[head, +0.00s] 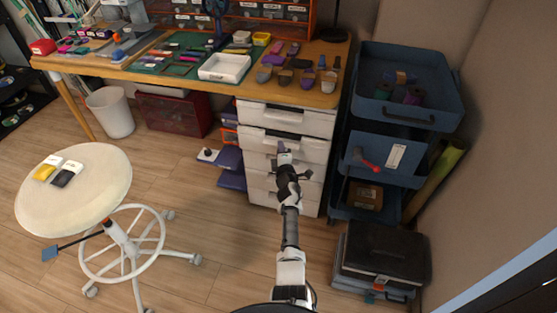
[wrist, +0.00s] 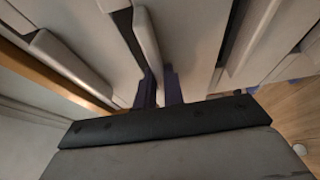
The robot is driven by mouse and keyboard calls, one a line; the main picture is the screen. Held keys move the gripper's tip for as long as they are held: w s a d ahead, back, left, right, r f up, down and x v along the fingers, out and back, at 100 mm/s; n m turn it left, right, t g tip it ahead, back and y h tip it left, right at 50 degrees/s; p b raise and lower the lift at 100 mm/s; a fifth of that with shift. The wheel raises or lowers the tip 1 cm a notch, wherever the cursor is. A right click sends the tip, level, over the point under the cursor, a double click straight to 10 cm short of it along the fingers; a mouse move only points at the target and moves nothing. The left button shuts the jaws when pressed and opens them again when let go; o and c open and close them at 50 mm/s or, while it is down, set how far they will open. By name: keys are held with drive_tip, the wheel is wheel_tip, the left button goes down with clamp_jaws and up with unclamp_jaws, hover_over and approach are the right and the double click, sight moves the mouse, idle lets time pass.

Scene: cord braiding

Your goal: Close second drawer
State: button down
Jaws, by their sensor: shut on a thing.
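A white drawer unit (head: 262,188) stands under the right end of the workbench. Its second drawer (head: 258,141) from the top sits below the top drawer (head: 287,119) and looks slightly pulled out. My gripper (head: 284,154) is at the front of the second drawer, near its handle. In the wrist view, the purple fingertips (wrist: 160,90) lie on either side of the pale handle edge (wrist: 147,42), with a dark gap beside it. The gripper is shut on this handle. The exact contact is partly hidden by the gripper body.
A blue trolley (head: 410,125) with trays stands close to the right of the drawers. Dark cases (head: 383,250) lie on the floor below it. A round white stool (head: 75,190) stands at the left.

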drive_tip(key=shift+w+d, duration=0.15)
drive_tip(key=shift+w, duration=0.45)
drive_tip(key=shift+w+d, duration=0.15)
drive_tip(key=shift+w, duration=0.4)
drive_tip(key=shift+w+d+r+b, duration=0.1)
drive_tip(key=shift+r+b, duration=0.05)
drive_tip(key=shift+b, duration=0.15)
drive_tip(key=c, duration=1.5)
unclamp_jaws()
drive_tip(key=shift+w, duration=0.1)
drive_tip(key=s+d+p, duration=0.1)
drive_tip(key=s+p, duration=0.5)
drive_tip(key=s, duration=0.7)
drive_tip(key=shift+s, duration=0.4)
